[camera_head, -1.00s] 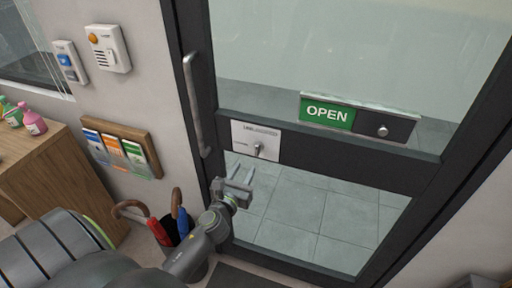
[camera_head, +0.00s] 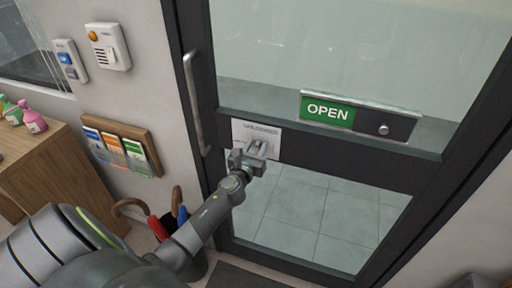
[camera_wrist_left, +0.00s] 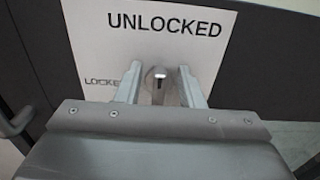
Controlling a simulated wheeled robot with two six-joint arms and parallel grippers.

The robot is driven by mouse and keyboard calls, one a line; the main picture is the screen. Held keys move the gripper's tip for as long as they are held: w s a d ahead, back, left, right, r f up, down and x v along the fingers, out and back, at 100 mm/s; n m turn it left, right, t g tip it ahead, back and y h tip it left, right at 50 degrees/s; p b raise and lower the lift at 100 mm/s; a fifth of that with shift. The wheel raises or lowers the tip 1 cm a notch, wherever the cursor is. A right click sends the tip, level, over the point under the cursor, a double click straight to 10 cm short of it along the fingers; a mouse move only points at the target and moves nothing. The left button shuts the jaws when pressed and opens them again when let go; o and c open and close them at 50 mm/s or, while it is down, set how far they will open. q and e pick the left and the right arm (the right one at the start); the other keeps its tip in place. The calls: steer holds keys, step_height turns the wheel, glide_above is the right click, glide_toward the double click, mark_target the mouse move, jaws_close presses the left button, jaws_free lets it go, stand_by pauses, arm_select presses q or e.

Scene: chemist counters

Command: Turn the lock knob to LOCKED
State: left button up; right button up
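The lock plate (camera_head: 242,134) is a white panel on the dark door's middle rail, below and left of the OPEN sign. In the left wrist view the plate (camera_wrist_left: 90,35) reads UNLOCKED at the top and "LOCKE…" at the left, partly hidden. The lock knob (camera_wrist_left: 158,82) is a small metal knob between the fingers, with a light mark at its top. It looks upright, toward UNLOCKED. My left gripper (camera_head: 258,147) is in front of the plate; in the wrist view its fingers (camera_wrist_left: 158,88) are open on either side of the knob, with gaps showing. My right gripper is not in view.
The door's vertical handle (camera_head: 197,105) is left of the plate. The OPEN sign (camera_head: 328,111) with a slider knob is at the right. An umbrella stand (camera_head: 192,262), a leaflet rack (camera_head: 123,146) and a wooden counter (camera_head: 60,180) are at the left.

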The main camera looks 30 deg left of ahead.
arm_select(q)
steer(key=c, duration=0.7)
jaws_close()
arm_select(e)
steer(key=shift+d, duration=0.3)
